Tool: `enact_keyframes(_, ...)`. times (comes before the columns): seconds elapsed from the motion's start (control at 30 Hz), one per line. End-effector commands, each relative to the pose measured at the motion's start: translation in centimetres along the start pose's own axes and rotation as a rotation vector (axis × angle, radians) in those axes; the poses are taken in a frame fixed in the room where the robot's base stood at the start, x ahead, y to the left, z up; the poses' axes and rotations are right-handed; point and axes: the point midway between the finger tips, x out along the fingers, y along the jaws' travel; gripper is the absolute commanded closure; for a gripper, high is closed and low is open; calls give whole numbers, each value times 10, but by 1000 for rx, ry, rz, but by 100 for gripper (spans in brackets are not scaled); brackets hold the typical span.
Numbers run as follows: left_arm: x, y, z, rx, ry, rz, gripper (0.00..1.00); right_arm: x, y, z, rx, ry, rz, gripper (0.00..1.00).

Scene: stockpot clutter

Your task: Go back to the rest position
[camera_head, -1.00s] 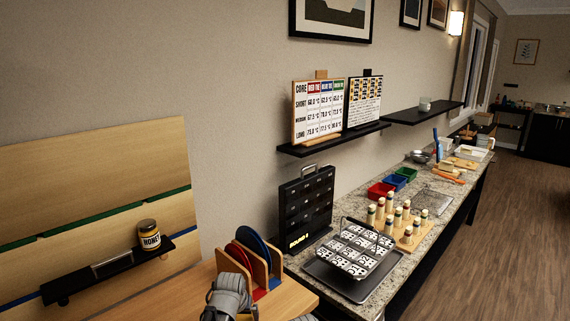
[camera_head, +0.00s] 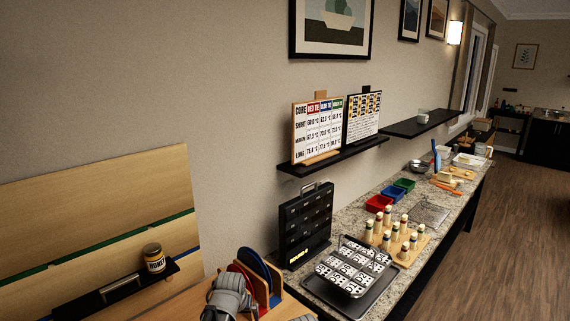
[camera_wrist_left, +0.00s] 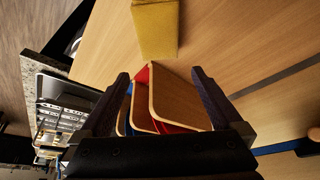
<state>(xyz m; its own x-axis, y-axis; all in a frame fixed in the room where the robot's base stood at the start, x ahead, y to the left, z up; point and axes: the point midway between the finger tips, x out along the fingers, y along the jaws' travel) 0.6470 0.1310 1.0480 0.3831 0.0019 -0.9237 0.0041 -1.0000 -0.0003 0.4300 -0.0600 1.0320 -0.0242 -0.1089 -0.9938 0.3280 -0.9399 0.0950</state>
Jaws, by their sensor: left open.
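My left gripper (camera_head: 228,298) shows at the bottom of the head view as a grey wrist in front of the wooden rack (camera_head: 262,288); its fingertips cannot be made out there. In the left wrist view my left gripper (camera_wrist_left: 160,88) is open, its two dark fingers spread wide. The wooden rack (camera_wrist_left: 178,100), with red and blue discs, shows between and beyond the fingers. I cannot tell whether a finger touches it. Nothing is visibly held. My right gripper is in neither view.
A yellow block (camera_wrist_left: 157,28) lies on the wooden table. A honey jar (camera_head: 154,258) stands on a black ledge. Right of the rack, the stone counter (camera_head: 330,304) carries a black cabinet (camera_head: 306,225), a tray of patterned tiles (camera_head: 352,266) and several bottles (camera_head: 398,236).

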Motion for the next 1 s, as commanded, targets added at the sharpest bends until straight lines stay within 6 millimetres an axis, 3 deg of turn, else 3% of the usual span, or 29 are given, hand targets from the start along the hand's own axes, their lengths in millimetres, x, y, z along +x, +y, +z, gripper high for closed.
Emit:
enact_keyframes(0.07, -11, 0, -5, 0, 0, 0, 0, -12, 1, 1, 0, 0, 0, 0)
enact_keyframes(0.13, 5, 0, 2, 0, 0, 0, 0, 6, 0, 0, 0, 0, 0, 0)
enact_keyframes(0.4, 23, 0, 10, 0, 0, 0, 0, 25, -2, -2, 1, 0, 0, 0)
enact_keyframes(0.83, 23, 0, 11, 1, -1, 0, 0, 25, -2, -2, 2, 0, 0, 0)
enact_keyframes(1.0, 21, 1, 25, 11, -7, 0, 0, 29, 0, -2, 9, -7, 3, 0)
